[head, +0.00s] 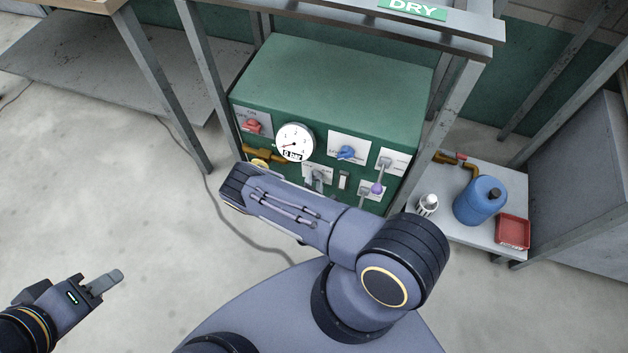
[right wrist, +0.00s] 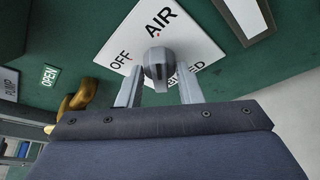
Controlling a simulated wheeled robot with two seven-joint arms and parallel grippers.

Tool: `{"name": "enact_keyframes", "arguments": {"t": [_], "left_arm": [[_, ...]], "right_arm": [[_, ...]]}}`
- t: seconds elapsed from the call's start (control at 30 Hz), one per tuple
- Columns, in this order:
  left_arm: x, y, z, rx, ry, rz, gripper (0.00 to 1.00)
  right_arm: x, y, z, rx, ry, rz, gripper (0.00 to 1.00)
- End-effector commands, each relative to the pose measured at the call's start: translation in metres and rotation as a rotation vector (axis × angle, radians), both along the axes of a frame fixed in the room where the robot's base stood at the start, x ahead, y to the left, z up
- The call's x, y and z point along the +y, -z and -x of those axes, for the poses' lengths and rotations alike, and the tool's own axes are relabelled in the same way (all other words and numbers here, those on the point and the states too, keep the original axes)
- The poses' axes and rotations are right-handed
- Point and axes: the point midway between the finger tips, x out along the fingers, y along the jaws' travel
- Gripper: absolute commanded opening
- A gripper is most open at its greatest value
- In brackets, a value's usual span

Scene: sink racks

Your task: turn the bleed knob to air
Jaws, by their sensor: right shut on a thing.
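The bleed knob (right wrist: 158,66) is grey and sits on a white plate (right wrist: 190,30) marked AIR, OFF and a third word that the knob and finger partly cover. A small red mark shows on the plate between the knob and AIR. My right gripper (right wrist: 158,90) has one finger on each side of the knob and is shut on it. In the head view, my right arm reaches across the front of the green cabinet (head: 340,85) and hides part of its lower panel. My left gripper (head: 104,283) is low at the left, away from the cabinet; its finger gap is not clear.
The panel also has a red knob (head: 252,126), a gauge (head: 294,142) reading 0 bar, a blue knob (head: 347,153) and a purple-tipped lever (head: 377,188). A blue container (head: 480,203) and red tray (head: 513,232) stand at the right. Open floor lies left.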

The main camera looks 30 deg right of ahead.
Motion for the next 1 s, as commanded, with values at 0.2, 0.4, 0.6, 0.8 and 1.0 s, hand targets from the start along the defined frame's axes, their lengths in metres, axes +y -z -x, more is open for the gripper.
{"name": "enact_keyframes", "arguments": {"t": [0.2,0.4,0.6,0.8,1.0], "left_arm": [[0.0000,-0.0011,0.0000,0.000,0.000,0.000,0.36],[0.0001,-0.0012,0.0000,0.000,0.000,0.000,0.36],[0.0001,-0.0012,0.0000,0.000,0.000,0.000,0.36],[0.0001,-0.0012,0.0000,0.000,0.000,0.000,0.36],[0.0001,-0.0012,0.0000,0.000,0.000,0.000,0.36]], "right_arm": [[-0.0005,0.0007,0.0009,-0.041,0.002,-0.037,0.10],[-0.0004,0.0006,0.0006,-0.054,0.002,-0.046,0.10],[-0.0006,0.0006,0.0006,-0.054,0.002,-0.046,0.10],[-0.0006,0.0006,0.0006,-0.054,0.002,-0.046,0.46],[-0.0005,0.0004,0.0004,-0.053,0.001,-0.045,0.54]]}}
